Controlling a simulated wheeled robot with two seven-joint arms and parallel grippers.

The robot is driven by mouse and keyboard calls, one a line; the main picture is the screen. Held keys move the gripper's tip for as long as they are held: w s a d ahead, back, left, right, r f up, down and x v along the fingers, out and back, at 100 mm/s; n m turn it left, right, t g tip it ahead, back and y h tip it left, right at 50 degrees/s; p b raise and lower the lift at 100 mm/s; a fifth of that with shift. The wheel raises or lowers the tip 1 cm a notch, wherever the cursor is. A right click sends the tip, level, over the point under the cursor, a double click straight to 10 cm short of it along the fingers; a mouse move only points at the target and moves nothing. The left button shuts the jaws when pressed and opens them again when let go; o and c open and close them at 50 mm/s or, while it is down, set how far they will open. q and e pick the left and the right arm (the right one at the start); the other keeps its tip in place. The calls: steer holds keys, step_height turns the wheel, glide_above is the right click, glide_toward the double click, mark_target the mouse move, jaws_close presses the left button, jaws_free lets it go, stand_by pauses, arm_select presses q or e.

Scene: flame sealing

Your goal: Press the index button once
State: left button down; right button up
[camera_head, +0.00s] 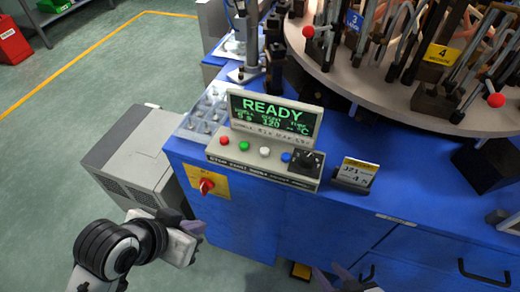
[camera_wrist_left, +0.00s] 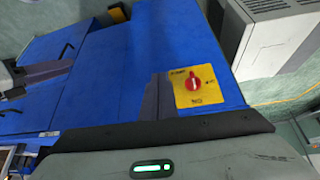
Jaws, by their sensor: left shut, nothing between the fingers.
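The control panel (camera_head: 262,165) stands on the blue cabinet, with a red button (camera_head: 224,140), a green button (camera_head: 244,146), a white button (camera_head: 265,152) and a blue button (camera_head: 286,157) in a row. Its labels are too small to read, so I cannot tell which is the index button. The screen (camera_head: 272,115) above shows READY in green. My left gripper (camera_head: 190,226) is shut and empty, in front of the cabinet, below and left of the panel and apart from it. It also shows in the left wrist view (camera_wrist_left: 157,92). My right gripper (camera_head: 345,276) is only partly in view at the bottom edge.
A red rotary switch (camera_head: 206,186) on a yellow plate is on the cabinet front near my left gripper; it also shows in the left wrist view (camera_wrist_left: 194,85). A black knob (camera_head: 306,161) and a small sign (camera_head: 356,174) are at the right. A round turntable (camera_head: 345,75) stands behind.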

arm_select(q)
steer(key=w+d+r+m+h, duration=0.1)
steer(key=w+d+r+m, duration=0.5)
steer(key=r, duration=0.4)
steer(key=w+d+r+m+t+h, duration=0.1)
steer(key=w+d+r+m+h, duration=0.1)
steer(key=w+d+r+m, duration=0.4)
steer(key=w+d+r, duration=0.1)
steer(key=w+r, duration=0.2)
steer(key=r, duration=0.1)
steer(key=shift+d+m, duration=0.2)
steer(key=shift+m, duration=0.1)
steer(key=shift+r, duration=0.1)
